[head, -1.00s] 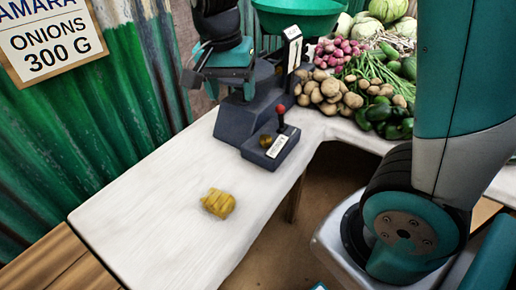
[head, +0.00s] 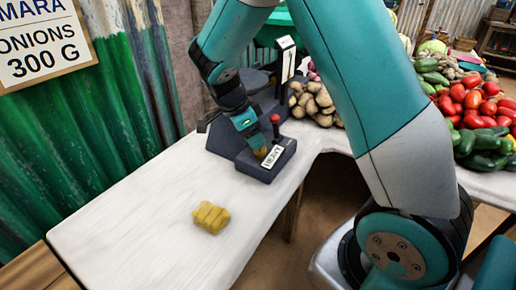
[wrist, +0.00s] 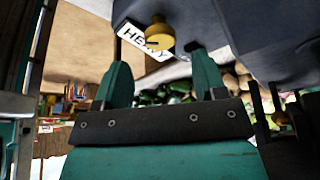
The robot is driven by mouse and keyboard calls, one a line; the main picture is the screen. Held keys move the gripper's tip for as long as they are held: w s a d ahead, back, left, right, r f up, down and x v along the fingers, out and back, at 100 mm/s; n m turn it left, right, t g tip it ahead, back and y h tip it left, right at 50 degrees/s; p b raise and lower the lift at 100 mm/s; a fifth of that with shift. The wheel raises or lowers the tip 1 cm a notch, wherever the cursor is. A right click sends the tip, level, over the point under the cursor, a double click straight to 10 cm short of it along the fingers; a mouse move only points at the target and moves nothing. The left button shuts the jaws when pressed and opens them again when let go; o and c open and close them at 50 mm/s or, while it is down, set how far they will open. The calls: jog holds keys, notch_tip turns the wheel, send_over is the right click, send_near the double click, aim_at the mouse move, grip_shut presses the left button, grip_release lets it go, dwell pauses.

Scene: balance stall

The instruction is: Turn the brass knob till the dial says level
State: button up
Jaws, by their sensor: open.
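The brass knob (wrist: 160,36) shows in the wrist view just beyond and between the two green fingers of my gripper (wrist: 160,62), which is open. In the head view my gripper (head: 254,145) is down at the dark control box (head: 258,174), and the knob (head: 261,152) is partly hidden by it. I cannot tell whether the fingers touch the knob. A white label (head: 272,157) on the box appears to read HEAVY; its start also shows in the wrist view. The upright white dial panel (head: 286,58) stands behind, too small to read.
A red-topped lever (head: 275,120) stands on the box close to my gripper. Potatoes (head: 312,101) are heaped behind the box. The counter's left part is clear.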

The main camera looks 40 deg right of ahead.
aim_at(260, 153)
jog(key=x, duration=0.5)
jog(key=c, duration=0.9)
